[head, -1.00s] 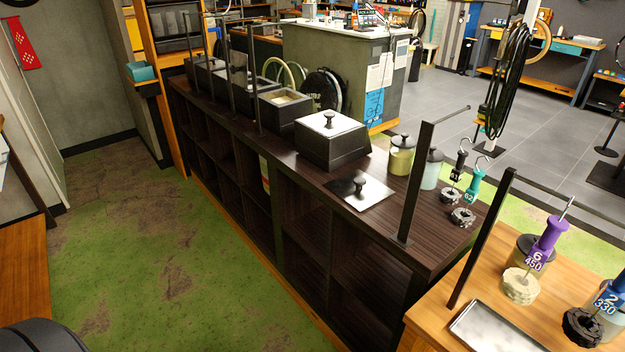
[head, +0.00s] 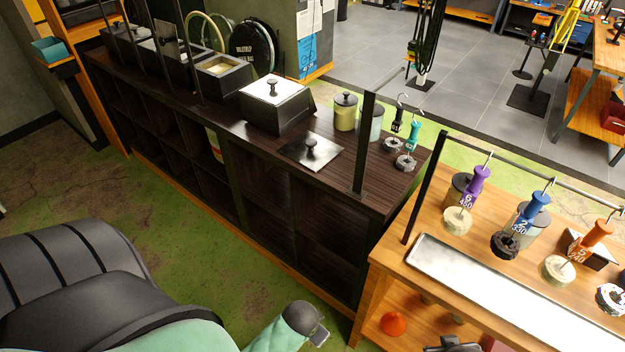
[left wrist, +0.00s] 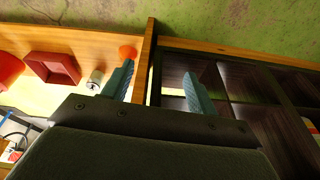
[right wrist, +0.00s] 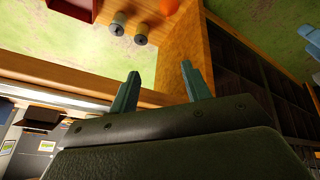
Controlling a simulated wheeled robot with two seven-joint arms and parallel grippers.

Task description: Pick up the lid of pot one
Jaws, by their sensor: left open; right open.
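A dark square pot (head: 277,117) stands on the dark wooden counter with a pale metal lid (head: 268,92) with a dark knob on it. A second flat square lid (head: 310,151) with a knob lies on the counter in front of it. No label shows which pot is pot one. My left gripper (left wrist: 158,88) is open and empty in the left wrist view, facing shelving and floor. My right gripper (right wrist: 160,86) is open and empty in the right wrist view. Neither wrist view shows a lid, and both arms are low, away from the lids.
An open pot with pale contents (head: 222,77) and more pots stand farther left along the counter (head: 345,190). Thin black posts rise from its edge. Two jars (head: 345,112) stand right of the lids. A wooden bench (head: 400,275) with a metal tray (head: 500,290) stands at right.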

